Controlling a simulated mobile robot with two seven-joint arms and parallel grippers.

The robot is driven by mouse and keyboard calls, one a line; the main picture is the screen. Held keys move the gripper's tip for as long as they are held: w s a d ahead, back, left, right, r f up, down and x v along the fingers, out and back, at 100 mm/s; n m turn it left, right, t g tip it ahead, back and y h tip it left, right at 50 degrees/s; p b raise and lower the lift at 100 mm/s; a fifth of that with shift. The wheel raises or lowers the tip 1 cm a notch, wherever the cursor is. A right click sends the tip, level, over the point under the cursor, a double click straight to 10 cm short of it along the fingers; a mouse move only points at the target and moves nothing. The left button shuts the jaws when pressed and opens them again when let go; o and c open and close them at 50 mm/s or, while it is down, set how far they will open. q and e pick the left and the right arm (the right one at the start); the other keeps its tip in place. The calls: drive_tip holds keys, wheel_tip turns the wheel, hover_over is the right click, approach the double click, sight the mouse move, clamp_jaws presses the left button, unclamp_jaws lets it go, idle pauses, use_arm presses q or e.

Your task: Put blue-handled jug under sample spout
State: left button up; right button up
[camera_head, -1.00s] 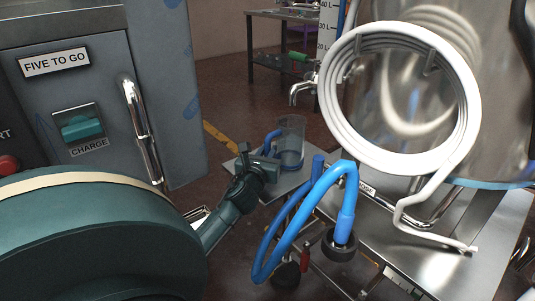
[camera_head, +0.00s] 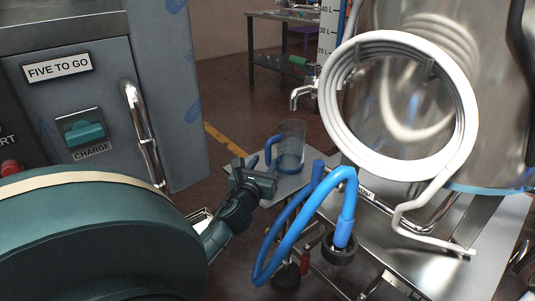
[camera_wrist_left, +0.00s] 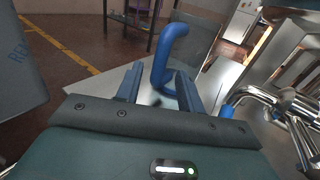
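The clear jug (camera_head: 292,140) with the blue handle (camera_head: 268,152) stands upright on a small grey shelf (camera_head: 288,187). Its lower part looks bluish. A small metal spout (camera_head: 301,95) sticks out of the left side of the steel tank, above and behind the jug. My left gripper (camera_head: 262,178) is just in front of the handle, on the near side. In the left wrist view the gripper (camera_wrist_left: 160,85) has its fingers apart, with the blue handle (camera_wrist_left: 172,45) beyond and between their tips. I cannot tell whether they touch. My right gripper is not in view.
A blue hose (camera_head: 301,225) loops right of my left gripper. A white coiled hose (camera_head: 335,140) hangs on the steel tank (camera_head: 490,80) at right. A grey cabinet (camera_head: 170,95) with a metal handle stands at left. A workbench (camera_head: 275,35) is farther back.

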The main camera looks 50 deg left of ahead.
use_arm(q)
drive_tip(key=v, duration=0.7)
drive_tip(key=shift+s+p, duration=0.3)
drive_tip(key=shift+p, duration=0.15)
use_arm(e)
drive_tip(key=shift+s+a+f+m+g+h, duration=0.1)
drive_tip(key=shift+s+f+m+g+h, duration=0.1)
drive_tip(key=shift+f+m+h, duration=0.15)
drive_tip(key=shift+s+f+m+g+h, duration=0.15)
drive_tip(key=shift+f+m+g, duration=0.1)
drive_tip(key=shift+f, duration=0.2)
use_arm(q)
drive_tip(key=shift+d, duration=0.1)
